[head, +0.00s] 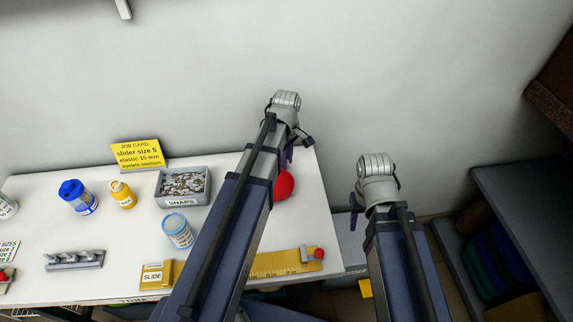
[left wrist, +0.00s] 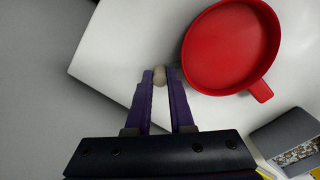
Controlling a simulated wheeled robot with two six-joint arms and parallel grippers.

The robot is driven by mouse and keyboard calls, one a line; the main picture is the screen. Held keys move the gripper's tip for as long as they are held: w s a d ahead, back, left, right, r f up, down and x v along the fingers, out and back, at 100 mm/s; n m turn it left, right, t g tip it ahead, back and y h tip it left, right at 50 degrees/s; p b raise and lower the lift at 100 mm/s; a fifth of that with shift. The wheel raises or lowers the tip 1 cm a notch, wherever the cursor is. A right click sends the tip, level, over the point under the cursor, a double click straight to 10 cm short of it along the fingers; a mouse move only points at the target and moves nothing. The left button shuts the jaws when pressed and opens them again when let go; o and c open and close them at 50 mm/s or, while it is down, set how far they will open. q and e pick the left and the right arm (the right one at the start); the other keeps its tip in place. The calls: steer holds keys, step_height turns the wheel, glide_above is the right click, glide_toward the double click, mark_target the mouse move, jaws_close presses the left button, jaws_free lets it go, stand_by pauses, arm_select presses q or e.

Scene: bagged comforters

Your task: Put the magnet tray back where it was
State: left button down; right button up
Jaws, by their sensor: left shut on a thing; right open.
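The magnet tray seems to be the round red dish with a side tab, which fills the upper right of the left wrist view (left wrist: 232,45). In the head view the red dish (head: 284,186) shows at the right end of the white table, partly hidden by my left arm.
The white table (head: 120,225) holds a grey SNAPS box (head: 183,187), blue-lidded jar (head: 77,197), yellow bottle (head: 122,195), clear jar (head: 177,231), yellow job card (head: 138,154) and a yellow ruler (head: 275,263) at the front. A dark shelf (head: 520,200) stands at right.

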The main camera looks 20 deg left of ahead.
arm_select(q)
steer(key=shift+f, duration=0.2)
steer(key=c, duration=0.8)
jaws_free()
steer(key=shift+r, duration=0.1)
step_height(320, 180, up, 12)
steer(key=p, duration=1.2)
steer(key=shift+s+d+r+m+y, duration=0.1)
steer(key=shift+s+d+m+y, duration=0.1)
steer(key=shift+s+d+m, duration=2.5)
steer(key=shift+s+d+m+y, duration=0.2)
steer(key=shift+s+d+m, duration=2)
steer(key=shift+m, duration=1.05)
steer(key=shift+s+d+r+m+y, duration=0.1)
steer(key=shift+s+d+m+y, duration=0.1)
steer(key=shift+s+d+m, duration=2.5)
